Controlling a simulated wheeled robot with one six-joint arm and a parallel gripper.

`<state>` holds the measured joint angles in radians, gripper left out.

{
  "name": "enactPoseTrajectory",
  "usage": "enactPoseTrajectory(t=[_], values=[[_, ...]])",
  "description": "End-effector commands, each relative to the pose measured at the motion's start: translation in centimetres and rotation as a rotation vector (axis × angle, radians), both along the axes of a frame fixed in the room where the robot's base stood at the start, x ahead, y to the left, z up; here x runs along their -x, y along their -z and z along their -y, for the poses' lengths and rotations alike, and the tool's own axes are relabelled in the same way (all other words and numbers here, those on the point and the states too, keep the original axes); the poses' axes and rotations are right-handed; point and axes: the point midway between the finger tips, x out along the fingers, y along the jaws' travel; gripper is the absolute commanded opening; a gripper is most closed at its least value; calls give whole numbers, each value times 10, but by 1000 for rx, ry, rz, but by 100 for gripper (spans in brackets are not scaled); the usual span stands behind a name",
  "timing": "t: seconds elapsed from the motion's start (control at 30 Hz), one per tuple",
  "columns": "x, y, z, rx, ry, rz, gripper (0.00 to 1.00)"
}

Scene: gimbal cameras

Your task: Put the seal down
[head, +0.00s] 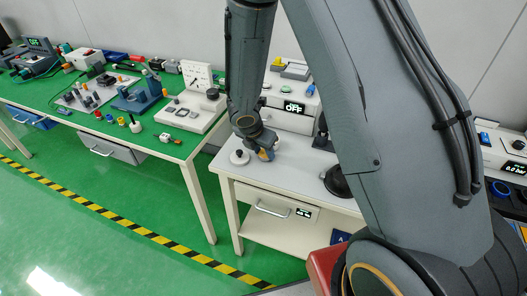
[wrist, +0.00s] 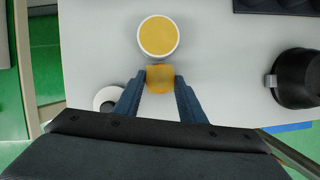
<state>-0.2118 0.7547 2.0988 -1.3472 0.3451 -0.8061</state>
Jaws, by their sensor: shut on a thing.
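The seal appears to be the small orange block (wrist: 160,79) between my fingertips in the wrist view. My gripper (wrist: 160,88) is shut on it, with one blue-grey finger on each side. In the head view my gripper (head: 264,154) hangs low over the light grey table (head: 293,160), and the orange seal barely shows there. Just beyond the seal in the wrist view lies a round white dish with a yellow top (wrist: 158,36). I cannot tell whether the seal touches the table.
A white disc with a dark knob (head: 239,157) lies left of my gripper. A black round pot (wrist: 296,78) stands to the right. A white device with an OFF display (head: 291,107) stands behind. Bare table lies between the seal and the pot.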

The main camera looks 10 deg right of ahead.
Motion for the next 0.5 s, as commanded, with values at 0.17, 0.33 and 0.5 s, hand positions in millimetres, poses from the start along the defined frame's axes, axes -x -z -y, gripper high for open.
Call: enactPoseTrajectory(t=[0.17, 0.33, 0.5], values=[[0, -1, 0, 0, 1, 2, 7], [0, 2, 0, 0, 1, 1, 42], [0, 2, 0, 0, 1, 1, 55]])
